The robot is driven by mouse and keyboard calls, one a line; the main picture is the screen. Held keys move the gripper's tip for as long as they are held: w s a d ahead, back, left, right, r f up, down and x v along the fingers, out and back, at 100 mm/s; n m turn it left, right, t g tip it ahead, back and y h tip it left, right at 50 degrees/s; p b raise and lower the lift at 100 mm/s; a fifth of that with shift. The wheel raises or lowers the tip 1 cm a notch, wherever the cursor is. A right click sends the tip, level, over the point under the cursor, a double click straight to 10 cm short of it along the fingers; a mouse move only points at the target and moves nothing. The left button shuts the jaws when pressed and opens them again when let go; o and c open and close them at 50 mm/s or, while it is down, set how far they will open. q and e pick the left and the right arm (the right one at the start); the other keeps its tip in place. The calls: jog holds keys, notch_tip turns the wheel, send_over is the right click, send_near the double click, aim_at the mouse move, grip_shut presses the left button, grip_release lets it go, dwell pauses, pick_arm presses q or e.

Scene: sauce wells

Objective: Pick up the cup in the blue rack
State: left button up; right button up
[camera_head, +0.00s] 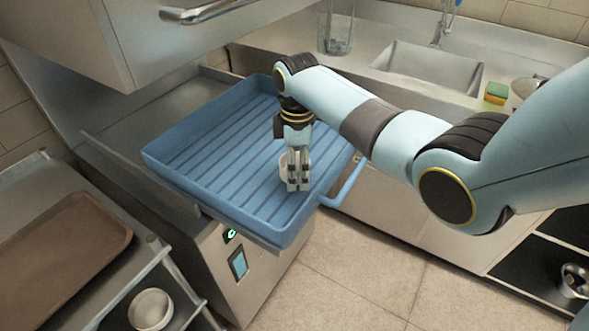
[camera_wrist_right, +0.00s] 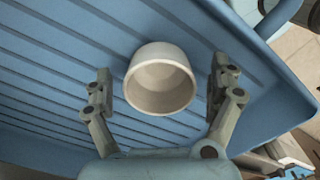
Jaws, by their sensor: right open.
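A white cup (camera_wrist_right: 160,79) stands on the ribbed floor of the blue rack (camera_head: 190,155). In the head view only a sliver of the cup (camera_head: 283,170) shows behind my gripper. My right gripper (camera_head: 298,187) points down over the rack, near its handle side. In the right wrist view the right gripper (camera_wrist_right: 160,85) is open, with one finger on each side of the cup and a gap to each. It holds nothing. My left gripper is not in view.
The rack's raised rim and handle (camera_head: 345,185) lie close to my right gripper. A metal cabinet (camera_head: 170,35) overhangs the back left. A brown tray (camera_head: 65,250) lies on a cart at the left, with a white bowl (camera_head: 151,309) below. A sink (camera_head: 430,70) is at the back right.

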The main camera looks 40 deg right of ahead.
jog(key=shift+f, duration=0.4)
jog(key=c, duration=1.3)
jog(key=shift+r, duration=0.15)
